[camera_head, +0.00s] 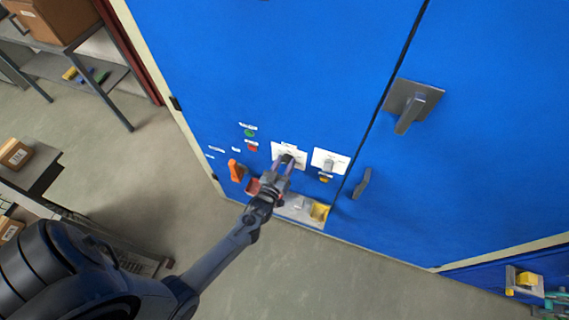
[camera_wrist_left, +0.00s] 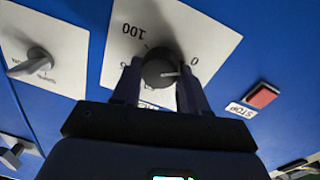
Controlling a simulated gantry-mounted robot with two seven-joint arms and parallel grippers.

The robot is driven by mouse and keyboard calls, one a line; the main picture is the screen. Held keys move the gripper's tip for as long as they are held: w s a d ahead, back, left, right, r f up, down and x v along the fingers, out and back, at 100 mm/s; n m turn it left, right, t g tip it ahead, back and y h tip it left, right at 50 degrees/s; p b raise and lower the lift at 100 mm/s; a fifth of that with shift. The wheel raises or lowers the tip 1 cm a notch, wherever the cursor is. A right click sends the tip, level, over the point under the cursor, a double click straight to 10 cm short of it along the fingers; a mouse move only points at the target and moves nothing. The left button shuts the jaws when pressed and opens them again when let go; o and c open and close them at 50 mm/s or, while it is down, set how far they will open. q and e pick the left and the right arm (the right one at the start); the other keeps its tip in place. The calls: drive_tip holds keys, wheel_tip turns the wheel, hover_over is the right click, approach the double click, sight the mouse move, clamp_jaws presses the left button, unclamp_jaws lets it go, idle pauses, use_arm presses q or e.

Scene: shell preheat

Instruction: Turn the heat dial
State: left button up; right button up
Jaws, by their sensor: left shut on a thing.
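The heat dial (camera_wrist_left: 160,70) is a dark round knob with a light pointer line on a white plate (camera_wrist_left: 118,75) marked 0 and 100. In the left wrist view the plate appears turned over, with its numbers upside down. My left gripper (camera_wrist_left: 160,85) has one finger on each side of the knob and is shut on it. In the head view my left gripper (camera_head: 281,165) reaches the white plate (camera_head: 279,148) on the blue cabinet, and its fingers partly cover the knob. My right gripper is not in view.
A second white plate with a grey switch (camera_head: 328,166) is right of the dial. Green (camera_head: 249,133) and red (camera_head: 252,147) buttons and an orange handle (camera_head: 236,171) are to its left. A door handle (camera_head: 408,110) sticks out at the upper right. Shelves stand at the left.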

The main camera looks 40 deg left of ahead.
use_arm(q)
drive_tip(key=o, duration=1.1)
drive_tip(key=shift+c, duration=0.2)
drive_tip(key=v, duration=1)
drive_tip(key=shift+s+d, duration=0.15)
drive_tip(key=shift+s, duration=0.2)
drive_tip(key=shift+s+f, duration=0.1)
